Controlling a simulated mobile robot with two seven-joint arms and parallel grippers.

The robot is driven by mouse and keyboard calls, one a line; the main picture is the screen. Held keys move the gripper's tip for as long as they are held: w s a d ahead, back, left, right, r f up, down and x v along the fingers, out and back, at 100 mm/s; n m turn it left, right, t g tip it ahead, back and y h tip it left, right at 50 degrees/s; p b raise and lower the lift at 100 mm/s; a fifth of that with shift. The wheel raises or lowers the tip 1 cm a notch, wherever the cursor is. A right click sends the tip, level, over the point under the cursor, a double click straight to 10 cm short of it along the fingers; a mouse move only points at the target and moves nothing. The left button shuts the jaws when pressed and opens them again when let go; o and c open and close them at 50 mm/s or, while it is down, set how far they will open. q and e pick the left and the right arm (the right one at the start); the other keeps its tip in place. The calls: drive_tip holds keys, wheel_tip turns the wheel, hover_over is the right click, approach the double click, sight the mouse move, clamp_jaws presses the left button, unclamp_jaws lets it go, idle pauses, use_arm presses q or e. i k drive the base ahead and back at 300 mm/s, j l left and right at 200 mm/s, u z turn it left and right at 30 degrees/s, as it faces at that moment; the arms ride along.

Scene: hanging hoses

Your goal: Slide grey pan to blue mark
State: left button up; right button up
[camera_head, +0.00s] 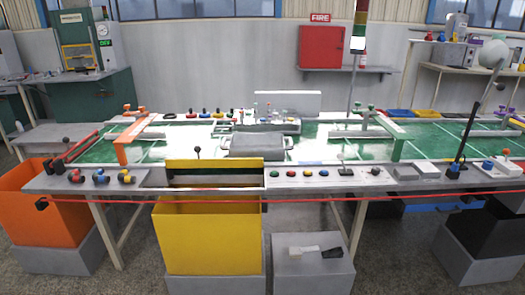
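A grey pan (257,146) with a handle at each side sits on the green-topped table (325,150), near its middle, just behind the yellow panel at the front edge. I cannot make out a clear blue mark on the green surface. Neither of my grippers shows in the head view, and nothing is touching the pan.
A yellow bin (210,235) and an orange bin (45,215) stand in front of the table. Knobs and buttons line the front ledge. Green surface on both sides of the pan is mostly clear.

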sight(268, 147)
drive_tip(key=i+l+u, duration=0.35)
drive_tip(key=i, duration=0.15)
drive_tip(key=i+l+u, duration=0.35)
drive_tip(key=i, duration=0.15)
drive_tip(key=i+l+u, duration=0.35)
drive_tip(key=i+l, duration=0.05)
drive_tip(key=i, duration=0.05)
